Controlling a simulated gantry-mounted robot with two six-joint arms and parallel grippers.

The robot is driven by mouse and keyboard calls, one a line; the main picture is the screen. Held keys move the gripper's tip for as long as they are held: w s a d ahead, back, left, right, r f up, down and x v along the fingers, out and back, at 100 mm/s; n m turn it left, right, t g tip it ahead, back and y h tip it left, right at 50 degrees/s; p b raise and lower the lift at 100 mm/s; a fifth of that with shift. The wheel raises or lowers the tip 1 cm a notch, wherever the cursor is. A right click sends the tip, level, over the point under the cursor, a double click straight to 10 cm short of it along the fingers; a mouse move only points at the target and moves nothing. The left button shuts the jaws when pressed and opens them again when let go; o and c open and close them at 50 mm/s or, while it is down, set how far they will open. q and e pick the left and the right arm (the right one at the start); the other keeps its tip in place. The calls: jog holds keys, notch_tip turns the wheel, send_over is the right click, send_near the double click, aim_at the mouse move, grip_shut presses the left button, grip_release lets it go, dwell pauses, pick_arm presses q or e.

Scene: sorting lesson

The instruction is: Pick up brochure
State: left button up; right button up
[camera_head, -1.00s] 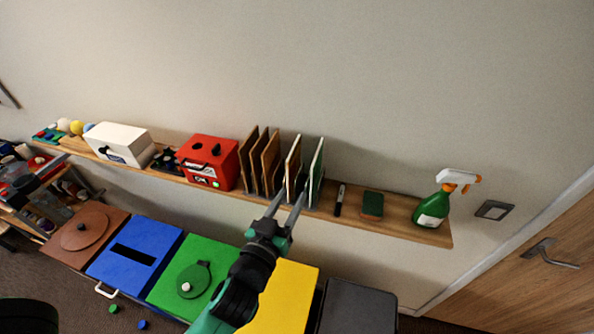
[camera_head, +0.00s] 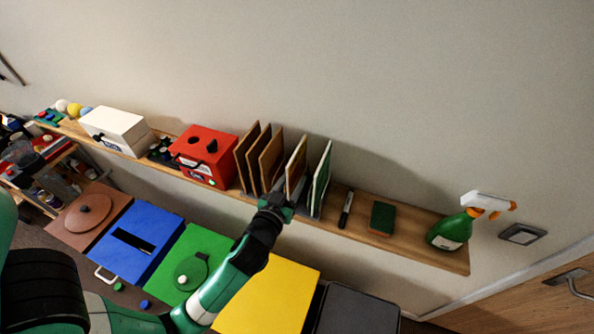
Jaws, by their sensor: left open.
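Several thin, flat upright pieces stand in a row on the wooden shelf, and I cannot tell for sure which is the brochure. Two brown ones (camera_head: 251,160) (camera_head: 267,162) stand at the left of the row. A pale-faced one with a brown edge (camera_head: 296,166) stands to their right, and a white and green one (camera_head: 320,178) is at the right end. My left gripper (camera_head: 287,190) is open at the lower front of the pale-faced piece. Its fingertips are partly hidden, so contact is unclear. My right gripper is not in view.
On the shelf (camera_head: 408,238) stand a red box (camera_head: 205,165) and a white box (camera_head: 116,132) to the left, and a marker (camera_head: 346,210), a green sponge (camera_head: 381,218) and a spray bottle (camera_head: 452,231) to the right. Coloured bins, including a yellow one (camera_head: 277,290), stand below.

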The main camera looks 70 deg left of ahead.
aim_at(297, 169)
pick_arm(q)
jog(key=x, duration=0.2)
jog(key=p+x, duration=0.1)
jog(key=x, duration=0.2)
jog(key=shift+s+a, duration=0.15)
jog(key=shift+a, duration=0.2)
grip_shut()
